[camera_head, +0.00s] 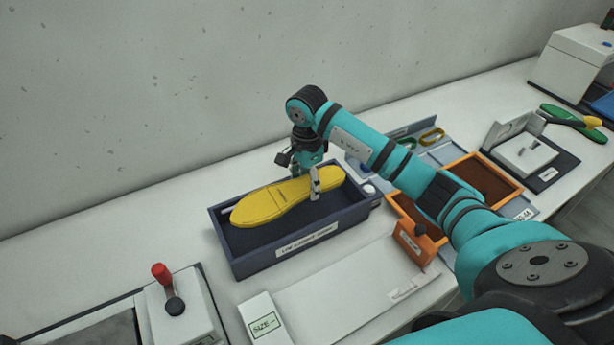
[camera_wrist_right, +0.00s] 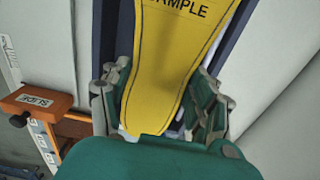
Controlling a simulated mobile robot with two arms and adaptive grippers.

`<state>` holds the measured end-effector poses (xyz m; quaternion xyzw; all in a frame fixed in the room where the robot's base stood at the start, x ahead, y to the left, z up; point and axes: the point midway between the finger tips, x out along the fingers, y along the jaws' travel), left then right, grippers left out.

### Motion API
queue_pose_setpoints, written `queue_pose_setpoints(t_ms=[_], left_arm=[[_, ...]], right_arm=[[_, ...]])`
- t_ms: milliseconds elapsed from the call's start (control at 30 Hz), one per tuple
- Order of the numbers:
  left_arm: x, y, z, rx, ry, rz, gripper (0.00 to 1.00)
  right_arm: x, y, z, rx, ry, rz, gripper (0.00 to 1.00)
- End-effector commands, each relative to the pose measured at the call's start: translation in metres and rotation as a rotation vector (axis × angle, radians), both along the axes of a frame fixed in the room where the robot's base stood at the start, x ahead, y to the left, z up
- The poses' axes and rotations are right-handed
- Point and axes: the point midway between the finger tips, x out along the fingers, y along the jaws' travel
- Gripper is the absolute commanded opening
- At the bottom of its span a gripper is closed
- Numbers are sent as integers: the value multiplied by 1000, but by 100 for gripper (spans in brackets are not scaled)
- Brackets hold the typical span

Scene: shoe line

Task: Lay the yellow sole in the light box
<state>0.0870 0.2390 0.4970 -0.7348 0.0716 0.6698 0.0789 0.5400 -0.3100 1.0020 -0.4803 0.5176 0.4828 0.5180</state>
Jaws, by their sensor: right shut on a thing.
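The yellow sole (camera_head: 270,203) lies lengthwise over the dark blue box (camera_head: 222,238), whose front label is too small to read surely. My right gripper (camera_head: 315,182) is shut on the sole's right-hand end. In the right wrist view the sole (camera_wrist_right: 175,65), with the word "SAMPLE", runs between the two fingers (camera_wrist_right: 165,105), and the blue walls show on both sides. I cannot tell whether the sole touches the box floor. A pale, shallow box-like piece (camera_head: 335,300) stands in front of the blue box. My left gripper is not in view.
An orange tray (camera_head: 405,207) stands right of the blue box, under my right arm. The wall is behind. The table's left back is clear.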

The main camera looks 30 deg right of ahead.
Motion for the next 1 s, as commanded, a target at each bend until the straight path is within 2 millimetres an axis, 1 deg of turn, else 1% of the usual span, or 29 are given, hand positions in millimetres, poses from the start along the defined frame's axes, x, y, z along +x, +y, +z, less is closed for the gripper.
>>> queue_pose_setpoints(t_ms=[33, 100, 600, 800, 1000], left_arm=[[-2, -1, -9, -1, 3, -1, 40], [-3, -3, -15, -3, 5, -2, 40], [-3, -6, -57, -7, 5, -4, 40], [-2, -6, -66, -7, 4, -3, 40], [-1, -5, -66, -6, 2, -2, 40]], right_arm=[[0, 0, -9, 0, -1, 0, 20], [0, -1, -16, -1, -1, -1, 20], [1, 0, -66, 1, -2, 0, 20], [1, 0, -77, 1, -1, 0, 20], [1, 0, -78, 1, -1, 0, 20]])
